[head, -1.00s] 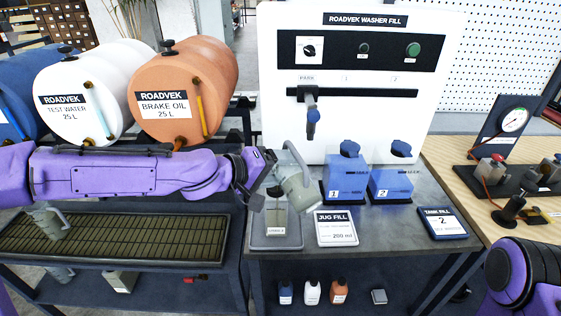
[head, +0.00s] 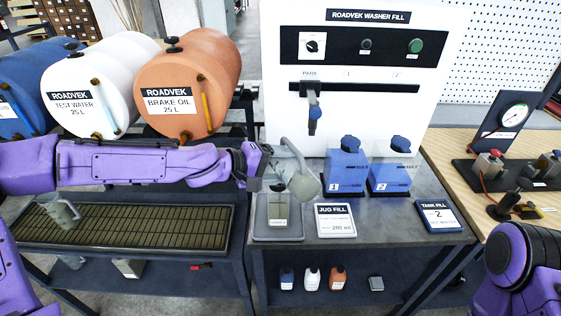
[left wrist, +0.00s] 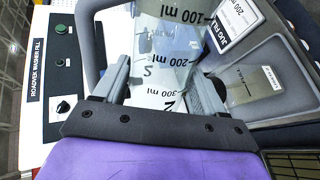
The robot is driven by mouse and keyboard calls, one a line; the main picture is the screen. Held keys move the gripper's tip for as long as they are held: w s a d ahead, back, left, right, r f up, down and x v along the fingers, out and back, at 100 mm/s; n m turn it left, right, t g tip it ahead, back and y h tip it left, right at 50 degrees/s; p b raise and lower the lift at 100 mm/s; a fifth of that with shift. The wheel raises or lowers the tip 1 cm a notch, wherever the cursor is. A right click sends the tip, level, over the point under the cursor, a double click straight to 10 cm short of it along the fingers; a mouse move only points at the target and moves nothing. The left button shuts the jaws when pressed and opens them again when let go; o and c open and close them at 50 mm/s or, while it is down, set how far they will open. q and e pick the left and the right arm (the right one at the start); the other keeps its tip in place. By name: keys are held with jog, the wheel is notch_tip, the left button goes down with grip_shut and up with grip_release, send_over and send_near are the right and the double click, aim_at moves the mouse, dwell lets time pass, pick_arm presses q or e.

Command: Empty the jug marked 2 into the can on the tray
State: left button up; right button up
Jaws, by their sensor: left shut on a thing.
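My left gripper (head: 262,172) is shut on a clear grey jug (head: 306,184) with a handle. In the left wrist view the jug (left wrist: 165,60) sits between the two fingers (left wrist: 155,98); a 2 and marks from 100 to 300 ml show on it. The jug is strongly tilted, its wide end to the right in the head view. The can (head: 279,213), pale and boxy, stands on the grey tray (head: 262,236) below the gripper and jug. It also shows in the left wrist view (left wrist: 262,82). I cannot tell whether liquid is flowing. My right gripper is out of view.
Two blue containers (head: 346,172) stand right of the jug, before the white washer panel (head: 300,110). A JUG FILL sign (head: 335,220) lies beside the tray. Another jug (head: 62,218) stands on the drain grating (head: 130,228) at left. Bottles sit on the shelf below.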

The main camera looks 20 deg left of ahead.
pick_arm(q)
jog(key=shift+w+a+r+n+p, duration=0.3)
jog(key=shift+n+p, duration=0.3)
jog(key=shift+p, duration=0.6)
jog(key=shift+w+a+r+n+g+h, duration=0.1)
jog(key=shift+w+n+g+h, duration=0.05)
jog(key=shift+n+g+h, duration=0.25)
dwell(0.5)
